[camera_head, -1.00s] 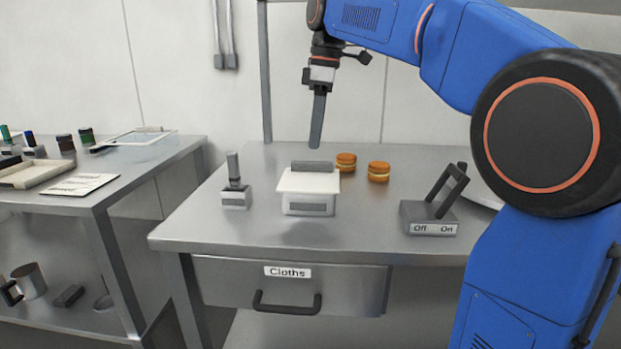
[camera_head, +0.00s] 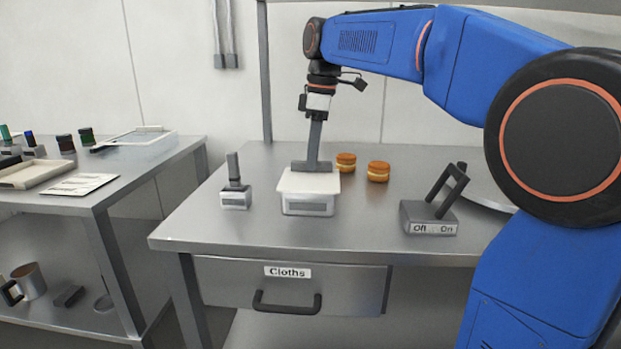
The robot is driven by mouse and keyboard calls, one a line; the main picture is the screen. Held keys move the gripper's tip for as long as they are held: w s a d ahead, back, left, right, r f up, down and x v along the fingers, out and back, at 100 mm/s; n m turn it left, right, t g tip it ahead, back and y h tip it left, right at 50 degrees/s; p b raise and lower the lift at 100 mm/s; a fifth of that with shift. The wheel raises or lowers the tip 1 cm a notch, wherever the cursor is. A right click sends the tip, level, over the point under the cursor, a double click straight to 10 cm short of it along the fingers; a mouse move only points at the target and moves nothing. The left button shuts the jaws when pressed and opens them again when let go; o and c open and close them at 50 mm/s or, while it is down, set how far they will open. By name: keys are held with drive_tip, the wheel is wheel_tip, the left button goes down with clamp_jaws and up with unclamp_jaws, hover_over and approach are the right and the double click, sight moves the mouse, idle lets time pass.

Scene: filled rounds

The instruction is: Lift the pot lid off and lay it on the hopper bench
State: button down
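The lid sits level on the pot. No label shows which bench is the hopper bench.
Left of the pot stands a small block with an upright grey handle (camera_head: 235,190). Two filled rounds (camera_head: 346,162) (camera_head: 378,171) sit to its right, with an Off/On lever switch (camera_head: 430,213) beyond. The left bench (camera_head: 120,195) holds trays, a paper and small bottles.

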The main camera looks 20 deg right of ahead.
drive_tip(key=shift+r, duration=0.1)
wheel_tip(320, 180, up, 15)
idle(1.2)
idle(0.3)
